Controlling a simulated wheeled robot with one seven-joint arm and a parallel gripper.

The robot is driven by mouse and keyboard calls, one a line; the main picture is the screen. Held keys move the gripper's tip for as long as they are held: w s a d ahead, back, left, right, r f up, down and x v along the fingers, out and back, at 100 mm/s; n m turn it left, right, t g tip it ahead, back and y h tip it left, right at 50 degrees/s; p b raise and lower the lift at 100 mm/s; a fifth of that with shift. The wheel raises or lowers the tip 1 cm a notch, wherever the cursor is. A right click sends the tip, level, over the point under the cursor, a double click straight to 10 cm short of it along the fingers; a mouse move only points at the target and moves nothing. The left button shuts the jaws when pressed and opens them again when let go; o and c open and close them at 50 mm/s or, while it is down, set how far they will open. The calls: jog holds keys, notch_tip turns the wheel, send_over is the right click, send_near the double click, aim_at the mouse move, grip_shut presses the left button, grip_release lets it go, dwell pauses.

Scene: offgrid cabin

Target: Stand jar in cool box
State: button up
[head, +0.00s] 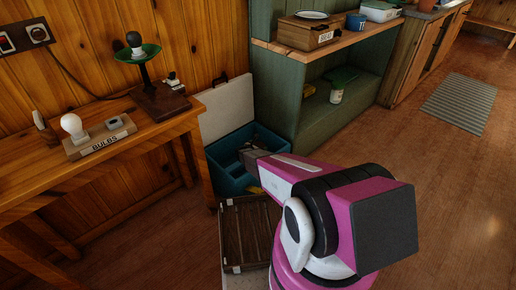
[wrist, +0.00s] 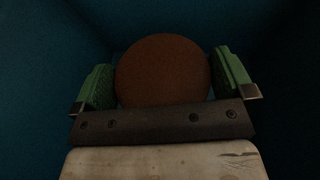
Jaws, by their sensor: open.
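The cool box (head: 224,184) is a blue open box on the floor between the table and the green shelf unit, its pale lid (head: 226,108) raised at the back. My gripper (head: 250,158) reaches down into it. In the wrist view my gripper (wrist: 164,88) is open, with a green-padded finger on each side of a round brown top (wrist: 162,70), which looks like the jar's lid. Dark blue walls surround it. The jar's body is hidden below its top, and I cannot tell whether it stands on the box floor. In the head view my arm hides the jar.
A dark slatted crate (head: 247,232) sits in front of the cool box. A wooden table (head: 150,140) with a bulb tray (head: 98,139) and lamp stand (head: 160,98) is at left. The shelf unit (head: 335,120) holds a small pale bottle (head: 336,96).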

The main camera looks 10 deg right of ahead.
jog(key=v, duration=1.2)
jog(key=s+a+r+n+t+y, duration=0.1)
jog(key=a+r+n+y, duration=0.1)
jog(key=r+n+y, duration=0.65)
jog(key=s+a+r+n+t+y, duration=0.1)
jog(key=a+r+n+y, duration=0.15)
jog(key=r+n, duration=1)
jog(key=s+d+r+n+g, duration=0.2)
jog(key=s+d+n+g, duration=0.2)
jog(key=s+n, duration=0.4)
jog(key=s+d+r+n+g+h, duration=0.1)
jog(key=s+d+r+n+g, duration=0.1)
jog(key=s+n, duration=0.6)
jog(key=s+d+r+n+g, duration=0.3)
jog(key=s+d+n+g, duration=0.2)
jog(key=s+n, duration=0.3)
jog(key=shift+s+d+g, duration=0.3)
jog(key=shift+s+d, duration=0.3)
jog(key=shift+d, duration=0.1)
